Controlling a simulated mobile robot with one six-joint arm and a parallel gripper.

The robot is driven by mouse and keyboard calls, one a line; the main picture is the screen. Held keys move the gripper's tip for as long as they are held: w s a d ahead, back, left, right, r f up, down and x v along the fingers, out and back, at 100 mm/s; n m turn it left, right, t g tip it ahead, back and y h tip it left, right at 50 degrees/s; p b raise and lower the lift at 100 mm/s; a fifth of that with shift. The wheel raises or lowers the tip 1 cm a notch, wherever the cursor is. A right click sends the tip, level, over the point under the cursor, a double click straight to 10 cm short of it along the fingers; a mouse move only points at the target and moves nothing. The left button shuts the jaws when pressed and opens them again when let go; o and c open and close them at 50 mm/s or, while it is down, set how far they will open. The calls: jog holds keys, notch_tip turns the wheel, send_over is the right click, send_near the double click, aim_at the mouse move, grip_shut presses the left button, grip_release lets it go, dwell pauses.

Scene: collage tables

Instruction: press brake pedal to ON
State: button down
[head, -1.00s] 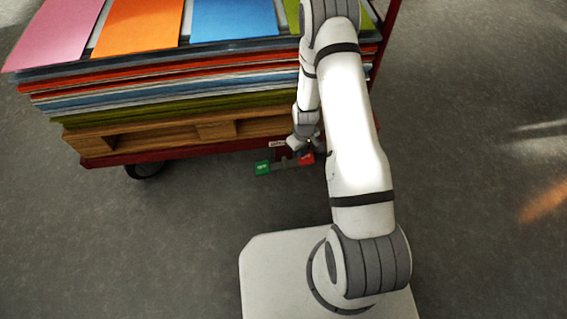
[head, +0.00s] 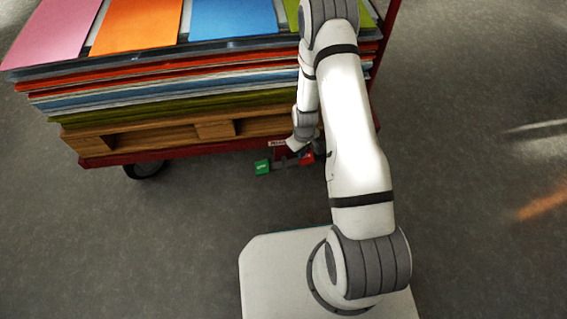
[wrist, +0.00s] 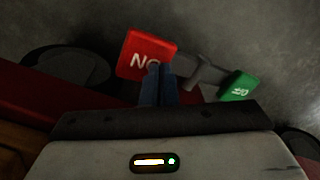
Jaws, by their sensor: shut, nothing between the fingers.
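The brake pedal is a rocker bar at the cart's lower edge. Its red ON end (head: 307,157) is on the right in the head view, and its green OFF end (head: 262,166) is on the left. In the wrist view the red ON pad (wrist: 146,53) is at upper middle and the green OFF pad (wrist: 240,87) at right. My gripper (wrist: 160,72) is shut and empty, its blue fingertips overlapping the lower right part of the red pad. I cannot tell whether they touch it. In the head view my gripper is partly hidden near the red end.
A red cart (head: 175,152) carries a wooden pallet (head: 160,136) and a stack of coloured sheets (head: 170,92). A dark wheel (head: 146,171) shows below its left side. Grey floor (head: 120,245) in front of the cart is clear.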

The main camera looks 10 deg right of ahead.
jog(key=shift+f+b, duration=0.35)
jog(key=shift+f, duration=0.15)
jog(key=shift+r, duration=0.1)
jog(key=shift+r+p, duration=2.35)
jog(key=shift+r, duration=1.15)
jog(key=shift+s+f, duration=0.1)
